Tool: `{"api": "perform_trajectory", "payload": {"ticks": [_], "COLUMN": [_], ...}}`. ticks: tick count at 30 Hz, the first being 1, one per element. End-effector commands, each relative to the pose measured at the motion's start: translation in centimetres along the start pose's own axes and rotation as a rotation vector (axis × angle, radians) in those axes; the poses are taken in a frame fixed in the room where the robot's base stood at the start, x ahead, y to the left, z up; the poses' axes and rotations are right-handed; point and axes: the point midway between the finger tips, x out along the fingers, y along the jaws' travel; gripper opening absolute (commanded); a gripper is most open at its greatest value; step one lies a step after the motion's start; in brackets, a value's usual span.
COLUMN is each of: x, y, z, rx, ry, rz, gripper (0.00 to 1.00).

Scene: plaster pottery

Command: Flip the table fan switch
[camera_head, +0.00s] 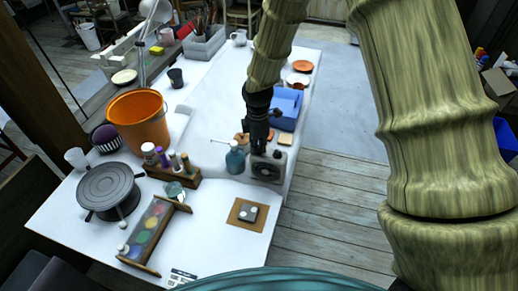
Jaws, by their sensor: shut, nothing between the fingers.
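My gripper (259,149) is dark and shut, with nothing held. It points down right at the top of the fan, beside its upper left part. I cannot tell whether the fingertips touch the fan. The switch's position is too small to read.
A teal bottle (235,160) stands just left of the fan, and a blue tray (285,108) lies behind it. The table's front right is mostly clear.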

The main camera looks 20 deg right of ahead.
Motion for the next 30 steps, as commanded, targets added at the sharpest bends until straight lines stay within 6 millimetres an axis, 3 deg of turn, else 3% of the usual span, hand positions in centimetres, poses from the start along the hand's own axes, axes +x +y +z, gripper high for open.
{"api": "perform_trajectory", "payload": {"ticks": [30], "x": [-6.3], "y": [0.0], "z": [0.0], "rx": [0.000], "ry": [0.000], "rz": [0.000], "gripper": [0.00]}}
